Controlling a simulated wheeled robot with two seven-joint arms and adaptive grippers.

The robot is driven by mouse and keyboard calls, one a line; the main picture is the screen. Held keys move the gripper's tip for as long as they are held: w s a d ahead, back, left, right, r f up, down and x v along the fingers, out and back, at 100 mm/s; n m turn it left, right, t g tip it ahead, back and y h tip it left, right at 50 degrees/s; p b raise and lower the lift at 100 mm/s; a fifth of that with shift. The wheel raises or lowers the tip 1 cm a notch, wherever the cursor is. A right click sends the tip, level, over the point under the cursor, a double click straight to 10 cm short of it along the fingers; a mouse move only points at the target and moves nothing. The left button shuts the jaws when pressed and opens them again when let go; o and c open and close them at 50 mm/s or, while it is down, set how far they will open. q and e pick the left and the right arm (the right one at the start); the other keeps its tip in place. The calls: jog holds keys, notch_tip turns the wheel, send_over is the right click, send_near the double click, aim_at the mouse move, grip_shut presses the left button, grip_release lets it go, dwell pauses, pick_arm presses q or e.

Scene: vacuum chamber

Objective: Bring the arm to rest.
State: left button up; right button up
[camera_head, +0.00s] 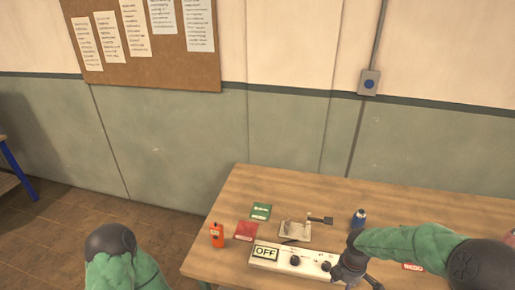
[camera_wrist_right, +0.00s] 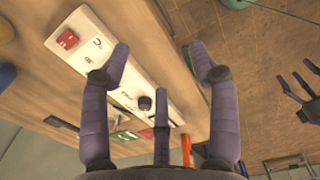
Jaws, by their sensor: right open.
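My right arm (camera_head: 420,246) comes in from the right in a green sleeve. Its gripper (camera_head: 345,270) is over the right end of a white control box (camera_head: 282,262) on the table, partly covering it. In the right wrist view my right gripper (camera_wrist_right: 165,75) is open, with its purple fingers apart and nothing between them. The box (camera_wrist_right: 112,62) shows behind the fingers; I cannot tell whether they touch it. A small dark gripper, apparently my left (camera_wrist_right: 298,92), shows at the right edge of the wrist view.
The wooden table (camera_head: 225,205) holds an orange device (camera_head: 217,235), green (camera_head: 261,211) and red (camera_head: 246,230) cards, a metal clamp-like piece (camera_head: 297,230) and a blue object (camera_head: 358,218). The box has an OFF sign (camera_head: 265,253). Floor (camera_head: 60,230) is open left of the table.

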jog(key=s+a+f+m+y+b, duration=0.1)
jog(key=s+a+f+m+b, duration=0.2)
jog(key=f, duration=0.6)
jog(key=s+a+f+m+y+b, duration=0.1)
jog(key=s+a+f+m+b, duration=0.2)
jog(key=s+a+f+m, duration=0.5)
jog(key=s+a+f+m+y+b, duration=0.2)
jog(key=s+a+f+m, duration=0.3)
jog(key=f, duration=0.6)
jog(key=shift+s+a+m+b, duration=0.4)
jog(key=shift+a+m+b, duration=0.5)
jog(key=shift+a, duration=0.1)
